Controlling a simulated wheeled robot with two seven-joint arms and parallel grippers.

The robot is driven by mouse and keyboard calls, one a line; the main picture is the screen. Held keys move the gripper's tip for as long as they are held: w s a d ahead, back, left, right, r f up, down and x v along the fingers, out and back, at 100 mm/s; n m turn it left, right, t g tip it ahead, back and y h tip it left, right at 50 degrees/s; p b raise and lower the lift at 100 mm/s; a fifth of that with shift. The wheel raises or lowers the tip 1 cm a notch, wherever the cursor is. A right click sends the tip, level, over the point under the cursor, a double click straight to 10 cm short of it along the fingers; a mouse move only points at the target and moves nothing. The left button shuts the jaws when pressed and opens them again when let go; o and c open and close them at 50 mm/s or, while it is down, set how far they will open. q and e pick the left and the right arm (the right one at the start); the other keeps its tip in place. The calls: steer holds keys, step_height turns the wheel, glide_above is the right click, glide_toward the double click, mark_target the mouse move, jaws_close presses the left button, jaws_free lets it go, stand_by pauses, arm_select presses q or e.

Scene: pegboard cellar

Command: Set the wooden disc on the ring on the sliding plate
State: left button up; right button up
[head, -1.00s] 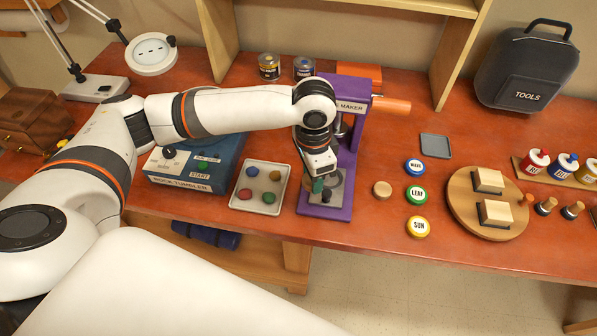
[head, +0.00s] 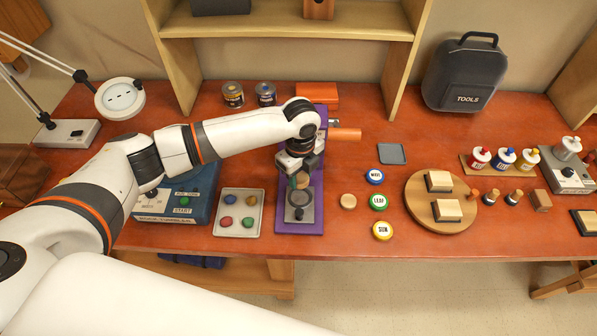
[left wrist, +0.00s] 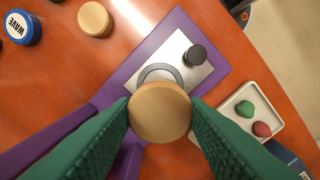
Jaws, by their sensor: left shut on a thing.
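My left gripper (head: 299,180) is shut on a wooden disc (left wrist: 160,112); the disc also shows between the green fingers in the head view (head: 303,181). It holds the disc flat over the sliding plate (left wrist: 198,72) of the purple badge-maker press (head: 314,217). The grey ring (left wrist: 158,71) on the plate shows just beyond the disc's edge in the left wrist view, and the disc hides part of it. The gap between disc and ring is hard to judge. A dark knob (left wrist: 195,56) stands on the plate's outer end. My right gripper is not in view.
Another wooden disc (head: 348,201) lies on the table right of the press, beside the WAVE, LEAF and SUN badges (head: 379,202). A tray of coloured stones (head: 258,225) and the rock tumbler (head: 172,207) stand to the left. The press's orange handle (head: 345,134) juts right.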

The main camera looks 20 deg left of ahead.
arm_select(q)
steer(key=shift+f+b, duration=2.2)
steer(key=shift+b, duration=0.15)
steer(key=shift+f+b, duration=0.35)
steer(key=shift+f, duration=0.65)
steer(key=shift+p, duration=0.6)
steer(key=shift+f+p, duration=0.3)
steer(key=shift+f, duration=0.1)
steer(key=shift+p, duration=0.3)
steer(key=o, duration=1.4)
